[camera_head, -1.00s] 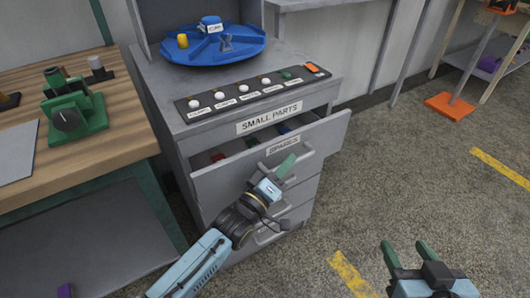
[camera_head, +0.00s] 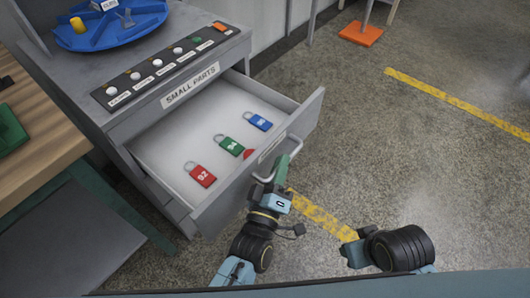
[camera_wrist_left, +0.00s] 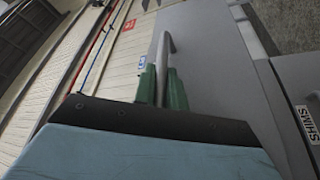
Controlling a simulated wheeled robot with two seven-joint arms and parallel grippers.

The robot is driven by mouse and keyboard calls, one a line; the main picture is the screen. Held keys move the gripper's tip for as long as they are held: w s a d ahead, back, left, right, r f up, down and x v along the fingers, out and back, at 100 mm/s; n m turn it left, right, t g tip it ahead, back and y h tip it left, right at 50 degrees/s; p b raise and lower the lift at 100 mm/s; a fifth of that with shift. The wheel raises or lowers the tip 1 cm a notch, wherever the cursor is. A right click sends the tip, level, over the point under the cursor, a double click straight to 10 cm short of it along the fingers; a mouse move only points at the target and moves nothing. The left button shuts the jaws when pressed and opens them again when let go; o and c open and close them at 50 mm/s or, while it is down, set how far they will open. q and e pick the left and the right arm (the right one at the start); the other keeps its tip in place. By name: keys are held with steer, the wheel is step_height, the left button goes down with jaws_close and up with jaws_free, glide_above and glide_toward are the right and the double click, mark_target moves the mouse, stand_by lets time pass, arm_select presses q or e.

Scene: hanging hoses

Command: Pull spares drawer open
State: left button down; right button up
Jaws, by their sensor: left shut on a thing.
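The spares drawer (camera_head: 225,208) is pulled well out of the grey cabinet in the head view. Inside lie a red padlock (camera_head: 201,175), a green padlock (camera_head: 229,145) and a blue padlock (camera_head: 258,121). My left gripper (camera_head: 281,170) is at the drawer front, shut on the drawer handle (camera_head: 294,146). The left wrist view shows its green fingers (camera_wrist_left: 162,88) on either side of the handle bar (camera_wrist_left: 163,55). My right gripper (camera_head: 353,252) is low at the right, apart from the drawer; its fingers cannot be made out.
The cabinet top holds a blue round tray (camera_head: 115,30) and a button panel (camera_head: 165,68). A wooden workbench (camera_head: 45,140) stands close at the left. A small red round thing (camera_head: 248,154) lies by the drawer front.

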arm_select(q)
steer(key=shift+s+d, duration=0.55)
arm_select(e)
steer(key=shift+f, duration=0.35)
arm_select(q)
steer(key=c, duration=1.5)
jaws_free()
steer(key=shift+o, duration=0.2)
